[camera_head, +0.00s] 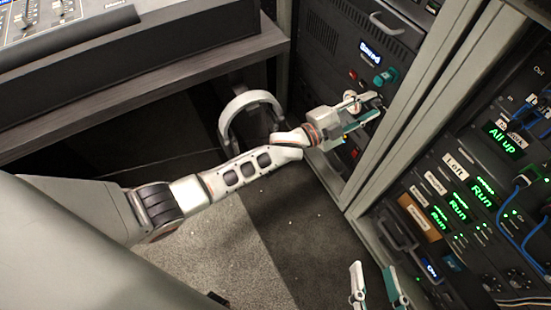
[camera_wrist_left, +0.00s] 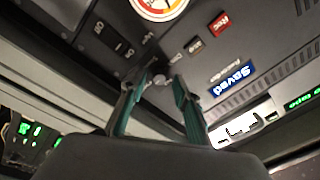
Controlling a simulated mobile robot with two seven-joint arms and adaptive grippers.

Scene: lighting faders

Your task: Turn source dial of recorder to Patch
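My left gripper (camera_head: 371,105) is at the face of the left rack's recorder panel (camera_head: 325,38), below a teal knob (camera_head: 386,76) and a lit blue display (camera_head: 370,52). In the left wrist view, its fingers (camera_wrist_left: 163,82) are apart, with a small pale round part (camera_wrist_left: 160,80) between the tips; I cannot tell whether they touch it. The display in the left wrist view (camera_wrist_left: 232,80) reads "Saved". I cannot read a source dial or its setting. My right gripper (camera_head: 378,285) is open and empty at the bottom of the head view.
A right rack (camera_head: 465,150) has green lit displays, such as "All up", and blue cables. A grey rack post (camera_head: 400,130) stands between the racks. Headphones (camera_head: 250,97) hang under the desk (camera_head: 170,62). Floor (camera_head: 225,250) is open in front.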

